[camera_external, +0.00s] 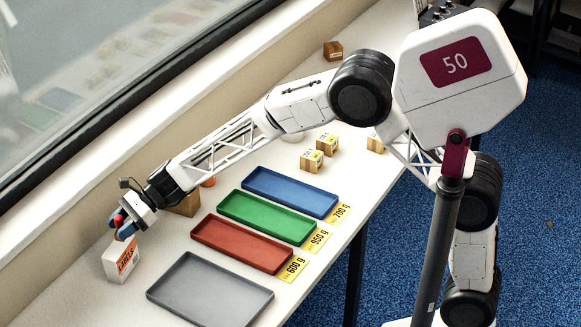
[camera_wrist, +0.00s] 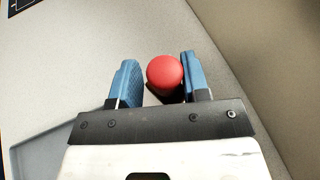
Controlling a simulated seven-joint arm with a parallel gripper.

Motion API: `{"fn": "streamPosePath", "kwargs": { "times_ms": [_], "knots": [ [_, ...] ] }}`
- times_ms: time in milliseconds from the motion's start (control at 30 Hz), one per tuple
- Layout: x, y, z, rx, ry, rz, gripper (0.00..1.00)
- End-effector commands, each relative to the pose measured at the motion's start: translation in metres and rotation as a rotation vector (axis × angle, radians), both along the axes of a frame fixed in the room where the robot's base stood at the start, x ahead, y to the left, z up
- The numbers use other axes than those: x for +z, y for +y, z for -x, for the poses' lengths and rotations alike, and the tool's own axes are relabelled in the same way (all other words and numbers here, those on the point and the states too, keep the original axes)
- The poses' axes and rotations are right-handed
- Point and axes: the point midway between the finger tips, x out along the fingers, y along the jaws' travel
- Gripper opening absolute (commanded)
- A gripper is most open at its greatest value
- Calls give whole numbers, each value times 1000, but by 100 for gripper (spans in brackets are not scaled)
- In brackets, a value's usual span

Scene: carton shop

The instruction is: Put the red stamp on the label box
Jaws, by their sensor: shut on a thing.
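My gripper (camera_external: 124,228) is at the left end of the table, with its blue fingers shut on the red stamp (camera_external: 116,219). In the wrist view the stamp's round red top (camera_wrist: 165,72) shows between the two fingers (camera_wrist: 160,82); its lower part is hidden. The label box (camera_external: 119,260) is white with an orange-and-white label and stands on the table just below my gripper in the external view. I cannot tell whether the stamp touches the box. The box is not clearly seen in the wrist view.
A grey tray (camera_external: 210,291), a red tray (camera_external: 242,246), a green tray (camera_external: 267,217) and a blue tray (camera_external: 290,192) lie in a row with yellow weight cards. A brown carton (camera_external: 186,205) stands behind my wrist. Small cartons (camera_external: 312,160) stand farther back. The window wall borders the table.

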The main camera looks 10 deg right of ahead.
Motion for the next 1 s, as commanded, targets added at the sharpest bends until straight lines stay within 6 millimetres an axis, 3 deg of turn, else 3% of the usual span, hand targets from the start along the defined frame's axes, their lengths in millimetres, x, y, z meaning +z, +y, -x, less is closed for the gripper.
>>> {"fn": "streamPosePath", "kwargs": {
  "times_ms": [233, 667, 1000],
  "knots": [
    [-2, 17, -8, 0, -1, 0, 19],
    [-4, 19, -9, 0, 0, 0, 19],
    [-34, 18, -8, 1, 1, 1, 19]
  ]
}}
